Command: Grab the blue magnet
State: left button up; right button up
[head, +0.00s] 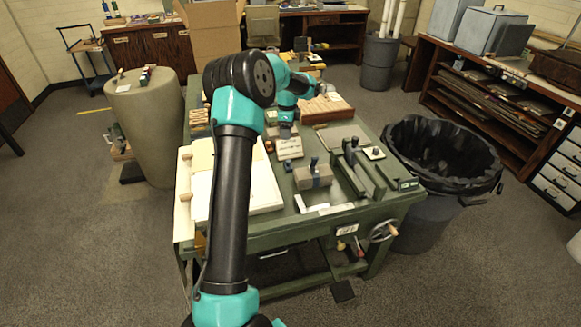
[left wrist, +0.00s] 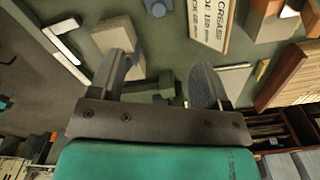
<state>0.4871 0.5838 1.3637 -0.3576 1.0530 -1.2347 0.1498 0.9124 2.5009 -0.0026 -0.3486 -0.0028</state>
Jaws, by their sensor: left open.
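A small dark blue piece (head: 287,166), which looks like the blue magnet, lies on the green bench between the lettered card and a grey block. It also shows at the top edge of the left wrist view (left wrist: 157,7), partly cut off. It is too small to make out fully. My left gripper (left wrist: 165,75) is open with nothing between its fingers, and the blue piece lies apart, beyond the fingertips. In the head view my left gripper (head: 286,126) is over the far part of the bench, partly hidden by my arm. My right gripper is not in view.
A lettered card (head: 289,148) lies beside the blue piece. A grey block (head: 314,178) with a dark blue upright part stands in front. White strips (head: 325,208), a large pale board (head: 262,190) at left and a brown slatted block (head: 326,108) at the back crowd the bench.

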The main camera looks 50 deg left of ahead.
aim_at(288, 160)
pick_arm(q)
notch_tip(288, 160, down, 12)
jog(key=shift+f, duration=0.1)
dwell(0.4)
jog(key=shift+d+f, duration=0.1)
jog(key=shift+f, duration=2.45)
jog(key=c, duration=0.7)
jog(key=shift+r, duration=0.15)
notch_tip(288, 160, up, 10)
jog(key=shift+f, duration=0.1)
